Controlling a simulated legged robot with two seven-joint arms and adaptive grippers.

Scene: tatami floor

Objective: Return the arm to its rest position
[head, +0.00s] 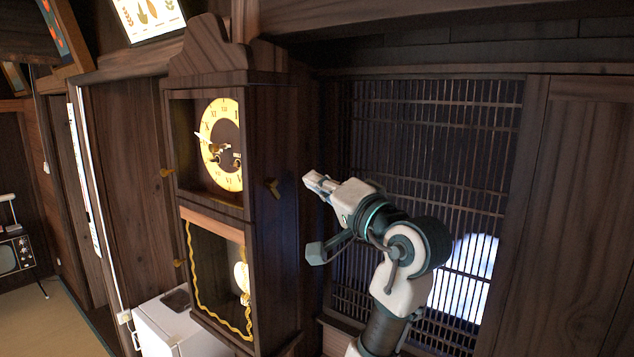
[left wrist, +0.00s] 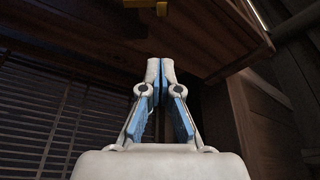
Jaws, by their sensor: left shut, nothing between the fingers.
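My left gripper (head: 312,181) is raised in front of the slatted window, just right of the tall wooden clock (head: 272,140). Its fingertips point left toward the clock's side and look apart from it. In the left wrist view the gripper (left wrist: 160,66) has its fingertips together with nothing between them. A brass key-shaped knob (head: 272,188) sticks out of the clock's right side, a short way left of the fingertips. My right gripper does not show in either view.
The slatted window (head: 430,130) and dark wooden wall panels (head: 580,220) stand behind the arm. A white cabinet (head: 170,325) stands at the clock's lower left. An old television (head: 12,255) is at the far left. Tatami floor (head: 50,325) shows clear at lower left.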

